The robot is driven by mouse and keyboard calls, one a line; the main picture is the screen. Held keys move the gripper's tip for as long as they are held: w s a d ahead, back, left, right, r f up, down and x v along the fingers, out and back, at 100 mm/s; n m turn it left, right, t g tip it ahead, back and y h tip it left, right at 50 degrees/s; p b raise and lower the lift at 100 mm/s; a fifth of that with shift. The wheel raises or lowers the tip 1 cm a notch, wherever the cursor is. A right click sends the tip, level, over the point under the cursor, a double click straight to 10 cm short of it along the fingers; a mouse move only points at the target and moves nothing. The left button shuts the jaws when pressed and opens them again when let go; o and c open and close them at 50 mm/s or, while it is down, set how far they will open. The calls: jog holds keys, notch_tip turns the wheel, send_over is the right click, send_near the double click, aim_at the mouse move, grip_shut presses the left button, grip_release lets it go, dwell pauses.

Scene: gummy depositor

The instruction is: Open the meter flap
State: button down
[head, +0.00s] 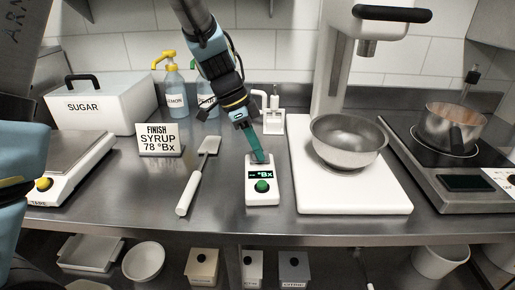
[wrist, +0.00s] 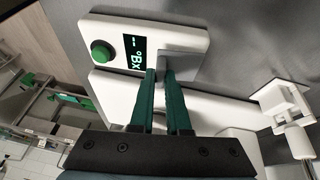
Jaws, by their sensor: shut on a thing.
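The meter (head: 262,196) is a small white box on the steel counter with a dark "°Bx" display and a green button. It also shows in the wrist view (wrist: 110,27), where a grey flap (wrist: 181,62) lies at the end beyond the display. My gripper (head: 259,159) reaches down over the far end of the meter. In the wrist view its green fingers (wrist: 161,72) are close together, shut on the edge of the flap. The fingers hide part of the flap, and I cannot tell how far it is raised.
A white mixer base (head: 350,195) with a steel bowl (head: 348,143) stands close right of the meter. A spatula (head: 197,178) lies to the left, near the syrup sign (head: 158,139). A white stand (head: 272,118) is just behind the meter. Bare counter lies in front.

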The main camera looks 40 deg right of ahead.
aim_at(266, 153)
jog(key=shift+w+d+r+g+y+p, duration=0.35)
jog(key=shift+w+r+g+y+p, duration=0.25)
jog(key=shift+g+p, duration=0.35)
jog(key=shift+w+d+r+n+g+y+p, duration=0.15)
jog(key=shift+w+d+n+g+y+p, duration=0.15)
jog(key=shift+g, duration=0.3)
jog(key=shift+w+d+r+n+g+y+p, duration=0.1)
jog(key=shift+w+n+g+y+p, duration=0.1)
jog(key=shift+g+y+p, duration=0.25)
jog(key=g, duration=0.1)
jog(key=w+d+g+y, duration=0.1)
jog(key=g, duration=0.1)
jog(key=shift+w+n+y, duration=0.25)
jog(key=shift+n, duration=0.15)
jog(key=shift+w+d+f+n+g+y, duration=0.1)
jog(key=shift+w+d+n+g+y, duration=0.2)
jog(key=shift+g, duration=0.45)
jog(key=shift+w+d+r+n+g+y, duration=0.1)
jog(key=shift+w+d+n+g+y, duration=0.15)
jog(key=shift+w+g, duration=0.4)
jog(key=shift+w+d+f+n+g+y, duration=0.1)
jog(key=shift+w+d+n+g+y, duration=0.2)
jog(key=shift+g, duration=0.6)
jog(key=shift+s, duration=0.15)
jog(key=c, duration=0.9)
grip_release()
